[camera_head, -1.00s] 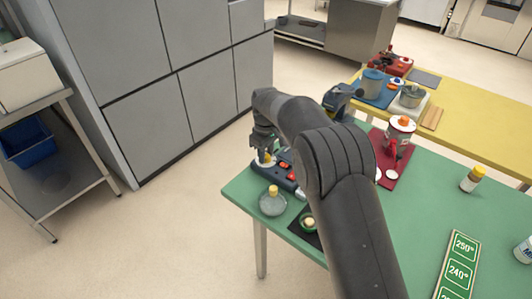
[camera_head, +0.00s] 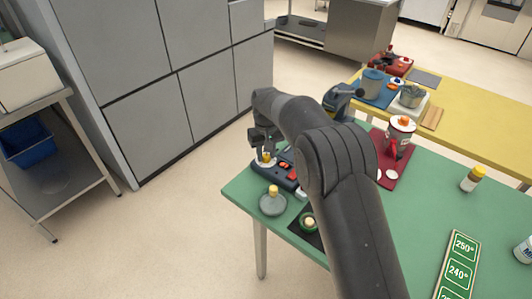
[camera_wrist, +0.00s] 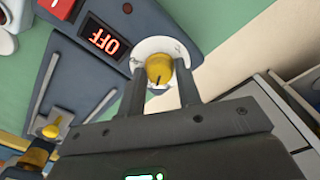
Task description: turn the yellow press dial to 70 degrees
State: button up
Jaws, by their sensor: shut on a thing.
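The yellow press dial (camera_wrist: 158,70) is a small rounded knob with a dark mark, on a white round plate (camera_wrist: 147,48) of a dark blue-grey press (camera_wrist: 140,20). My gripper (camera_wrist: 161,80) is shut on the dial, one finger on each side. Beside it, a red display (camera_wrist: 104,39) reads OFF, upside down in the wrist view. In the head view my gripper (camera_head: 265,153) is over the press (camera_head: 284,174) at the table's left end; the dial (camera_head: 266,157) is partly hidden there. The dial's angle cannot be read exactly.
A grey round weight with a yellow knob (camera_head: 273,201) stands close to the press on the green table (camera_head: 430,205). A red mat (camera_head: 392,178) holds a white-and-red pot. A temperature sign (camera_head: 460,262) lies at the right. My arm hides the table's middle.

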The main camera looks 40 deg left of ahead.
aim_at(266, 156)
jog(key=shift+m, duration=0.6)
jog(key=o, duration=1)
jog(key=shift+c, duration=0.2)
notch_tip(266, 156, up, 11)
dwell(0.4)
